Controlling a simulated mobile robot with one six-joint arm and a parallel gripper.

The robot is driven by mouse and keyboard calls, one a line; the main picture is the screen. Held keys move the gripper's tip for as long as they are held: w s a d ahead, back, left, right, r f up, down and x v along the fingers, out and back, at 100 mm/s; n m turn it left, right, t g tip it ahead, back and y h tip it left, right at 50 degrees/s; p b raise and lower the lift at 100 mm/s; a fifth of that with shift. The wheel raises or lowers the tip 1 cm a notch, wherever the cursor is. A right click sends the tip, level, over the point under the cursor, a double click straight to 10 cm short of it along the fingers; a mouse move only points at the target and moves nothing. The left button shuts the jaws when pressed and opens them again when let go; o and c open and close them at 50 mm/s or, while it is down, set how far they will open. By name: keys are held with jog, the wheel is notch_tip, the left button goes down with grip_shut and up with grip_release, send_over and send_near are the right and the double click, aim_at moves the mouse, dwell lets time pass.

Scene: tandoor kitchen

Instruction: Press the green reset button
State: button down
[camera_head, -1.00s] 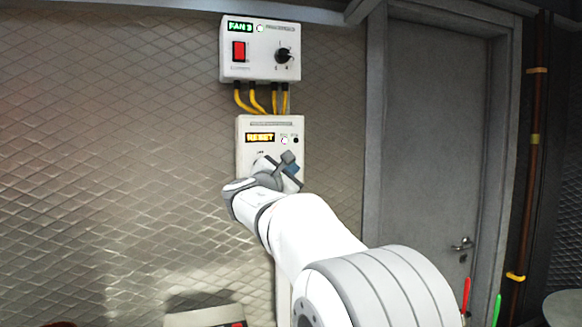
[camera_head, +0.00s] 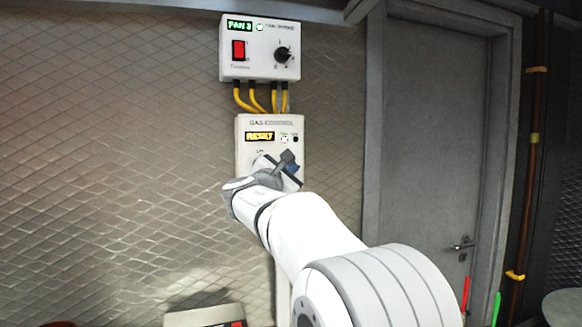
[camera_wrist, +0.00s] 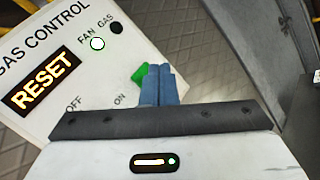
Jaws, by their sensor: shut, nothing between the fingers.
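The gas control panel (camera_head: 243,152) is a pale box on the wall with a lit "RESET" display (camera_head: 259,136). In the wrist view the display (camera_wrist: 41,84) is at the left and the panel (camera_wrist: 75,45) fills the upper left. The green button (camera_wrist: 139,73) shows beside and partly behind my fingertips. My gripper (camera_wrist: 158,72) is shut, its blue fingers together and empty. Whether the fingertips touch the button cannot be told. In the head view my arm and gripper cover the lower part of the panel, and the button is hidden.
A FAN 3 box (camera_head: 262,66) with a red switch and a dark knob is above, joined by yellow cables (camera_head: 258,98). A grey door (camera_head: 430,150) is at the right. The label "ON" and "OFF" show on the panel. Another box (camera_head: 204,318) is low at the front.

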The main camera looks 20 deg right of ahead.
jog(key=shift+w, duration=0.1)
dwell(0.7)
jog(key=shift+w, duration=0.35)
jog(key=shift+w, duration=0.4)
dwell(0.7)
jog(key=shift+s, duration=0.1)
jog(key=shift+s+b, duration=0.45)
jog(key=shift+s, duration=0.25)
jog(key=s+b, duration=0.2)
jog(key=s, duration=0.3)
jog(key=shift+b, duration=0.35)
